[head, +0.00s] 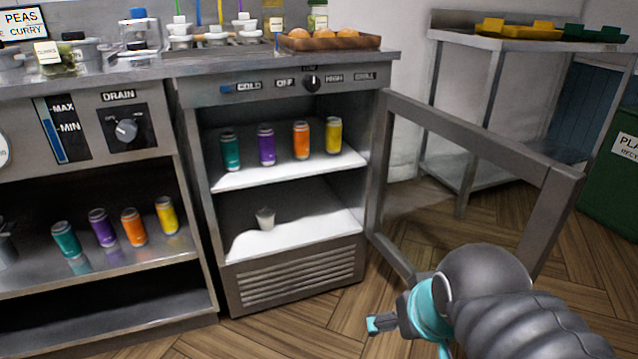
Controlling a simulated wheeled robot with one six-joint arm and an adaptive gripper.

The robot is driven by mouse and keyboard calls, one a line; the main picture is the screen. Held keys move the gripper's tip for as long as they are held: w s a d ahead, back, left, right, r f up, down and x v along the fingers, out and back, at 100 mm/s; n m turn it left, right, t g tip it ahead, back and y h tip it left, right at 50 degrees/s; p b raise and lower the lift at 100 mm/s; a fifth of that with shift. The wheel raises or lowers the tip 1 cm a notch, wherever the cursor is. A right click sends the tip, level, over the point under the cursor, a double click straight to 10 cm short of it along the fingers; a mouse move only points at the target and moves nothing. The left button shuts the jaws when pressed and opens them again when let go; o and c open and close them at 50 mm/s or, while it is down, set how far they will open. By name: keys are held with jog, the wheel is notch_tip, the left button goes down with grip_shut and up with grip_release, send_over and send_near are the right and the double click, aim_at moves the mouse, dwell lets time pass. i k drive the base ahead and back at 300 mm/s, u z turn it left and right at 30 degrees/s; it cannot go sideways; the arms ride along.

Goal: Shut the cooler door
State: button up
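The cooler (290,285) is a steel cabinet under the counter, with lit shelves inside. Its door (470,128), a grey frame with a see-through middle, stands wide open, hinged on the cooler's right side and swung out to the right. My gripper (385,325) is low in front of the cooler, near the door's lower edge. Its teal fingertip points left. The gripper looks empty, but the rest of its fingers is hidden by my wrist, so I cannot tell whether it is open. I cannot tell whether my arm touches the door.
An open shelf with cans (133,228) is at left. A steel table (500,45) and green bin (612,180) stand behind the door. Wooden floor (300,335) in front is clear.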

aim_at(561, 185)
jog(key=u, duration=1.1)
jog(key=k, duration=0.8)
jog(key=z, duration=0.8)
jog(key=i, duration=0.45)
jog(key=u, duration=0.1)
